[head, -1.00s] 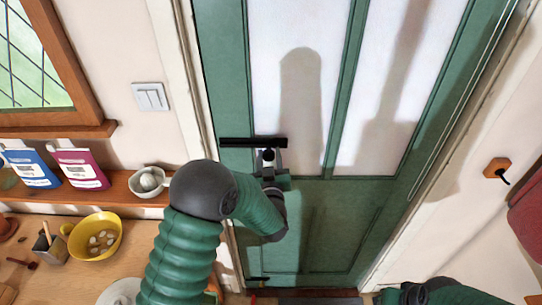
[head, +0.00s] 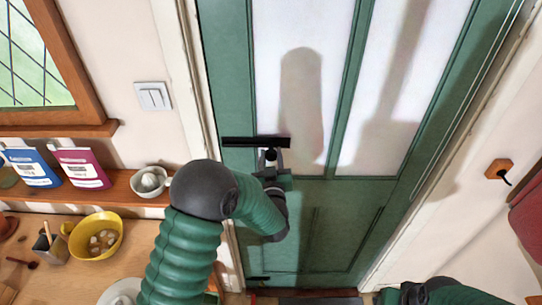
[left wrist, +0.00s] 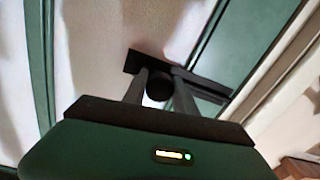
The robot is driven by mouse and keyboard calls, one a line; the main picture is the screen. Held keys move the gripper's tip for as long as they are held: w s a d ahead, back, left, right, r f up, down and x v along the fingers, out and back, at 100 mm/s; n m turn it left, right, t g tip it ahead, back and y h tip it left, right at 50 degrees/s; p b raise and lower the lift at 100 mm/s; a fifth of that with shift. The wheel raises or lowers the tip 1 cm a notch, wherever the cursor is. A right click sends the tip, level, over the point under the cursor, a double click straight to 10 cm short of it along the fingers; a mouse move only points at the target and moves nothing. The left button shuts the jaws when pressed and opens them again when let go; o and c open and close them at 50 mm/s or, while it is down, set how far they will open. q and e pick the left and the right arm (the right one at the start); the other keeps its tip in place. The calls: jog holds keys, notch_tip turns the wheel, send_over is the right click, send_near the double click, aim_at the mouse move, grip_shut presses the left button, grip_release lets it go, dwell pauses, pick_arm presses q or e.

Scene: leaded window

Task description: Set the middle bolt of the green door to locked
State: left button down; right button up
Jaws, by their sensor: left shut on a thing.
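The green door (head: 345,195) fills the middle of the head view, with pale panes above and a green panel below. The middle bolt, a black bar (head: 240,141) with a round black knob (head: 271,154), lies across its left edge. My left gripper (head: 272,161) is shut on the knob. In the left wrist view the two fingers stand either side of the knob (left wrist: 157,89), with the bar (left wrist: 134,61) behind. The gripper hides part of the bolt, and I cannot read its position. My right arm shows at the bottom right; its fingers are not clear.
A lower black bolt (head: 258,279) sits near the door's foot. On the left are a worktop with a yellow bowl (head: 80,243) and a shelf with packets (head: 85,169) and a white bowl (head: 150,187). A light switch (head: 153,96) is on the wall.

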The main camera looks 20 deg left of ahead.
aim_at(259, 146)
pick_arm(q)
jog(key=shift+r, duration=0.1)
dwell(0.3)
jog(key=a+b, duration=0.1)
jog(key=a, duration=0.2)
jog(key=shift+s+a+b, duration=0.1)
jog(key=shift+s+b, duration=0.25)
jog(key=shift+s, duration=0.05)
jog(key=c, duration=1.1)
grip_release()
jog(key=shift+c, duration=0.2)
jog(key=shift+o, duration=0.7)
jog(key=shift+s, duration=0.1)
jog(key=shift+a, duration=0.1)
